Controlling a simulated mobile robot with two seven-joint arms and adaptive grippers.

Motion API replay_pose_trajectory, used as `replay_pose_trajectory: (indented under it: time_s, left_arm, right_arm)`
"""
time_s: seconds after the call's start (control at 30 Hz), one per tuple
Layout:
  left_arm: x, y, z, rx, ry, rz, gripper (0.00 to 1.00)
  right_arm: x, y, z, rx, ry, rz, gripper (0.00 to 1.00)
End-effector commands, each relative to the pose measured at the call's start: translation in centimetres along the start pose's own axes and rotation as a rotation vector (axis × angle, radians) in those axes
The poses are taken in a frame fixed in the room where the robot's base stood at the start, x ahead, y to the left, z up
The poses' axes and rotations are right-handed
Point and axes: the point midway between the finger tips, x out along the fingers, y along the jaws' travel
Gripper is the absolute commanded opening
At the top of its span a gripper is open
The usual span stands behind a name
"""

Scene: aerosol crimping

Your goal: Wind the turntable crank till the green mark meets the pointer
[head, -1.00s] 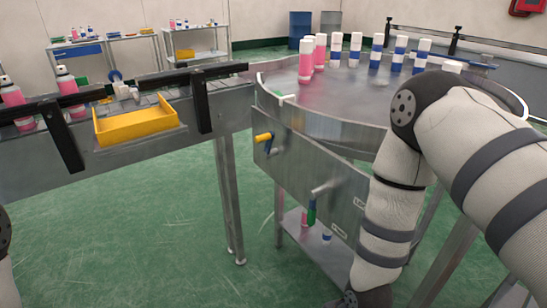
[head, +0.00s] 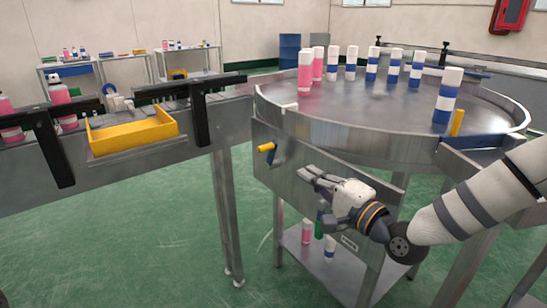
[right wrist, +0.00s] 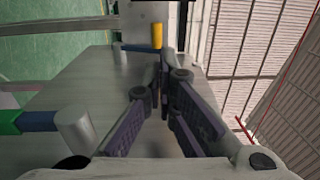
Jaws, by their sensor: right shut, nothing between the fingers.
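The turntable (head: 390,112) is a round steel table carrying several white-capped bottles. A crank with a yellow handle (head: 267,147) and a dark blue arm is on its front panel. The handle also shows at the top of the right wrist view (right wrist: 156,36). My right gripper (head: 305,175) is shut and empty, in front of the panel, below and right of the handle and apart from it. Its dark pads (right wrist: 170,105) show in the right wrist view. I cannot make out the green mark or pointer.
A yellow tray (head: 135,137) sits on the conveyor (head: 95,170) at left. A lower shelf (head: 330,275) under the turntable holds a few bottles. A yellow block (head: 457,122) stands near the turntable's right rim. Green floor in front is open.

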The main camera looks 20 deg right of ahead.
Motion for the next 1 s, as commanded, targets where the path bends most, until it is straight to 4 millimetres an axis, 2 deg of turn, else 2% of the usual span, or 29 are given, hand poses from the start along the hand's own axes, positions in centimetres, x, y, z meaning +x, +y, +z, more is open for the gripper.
replay_pose_trajectory:
  time_s: [0.3, 0.5, 0.7, 1.0]
  left_arm:
    - [1.2, 0.0, 0.5, 0.001, -0.030, -0.002, 0.35]
    - [1.7, -0.1, 0.8, 0.001, -0.042, -0.002, 0.35]
    - [1.9, -0.1, 0.8, 0.001, -0.047, -0.003, 0.35]
    - [1.9, -0.1, 0.8, 0.001, -0.046, -0.003, 0.35]
  right_arm:
    - [6.8, 0.5, 0.2, -0.001, -0.002, 0.006, 0.00]
    - [10.6, 0.4, 0.2, -0.002, -0.001, 0.007, 0.00]
    - [12.5, 0.3, 0.1, -0.001, 0.000, 0.006, 0.00]
    - [12.7, 0.2, 0.1, -0.001, -0.001, 0.006, 0.00]
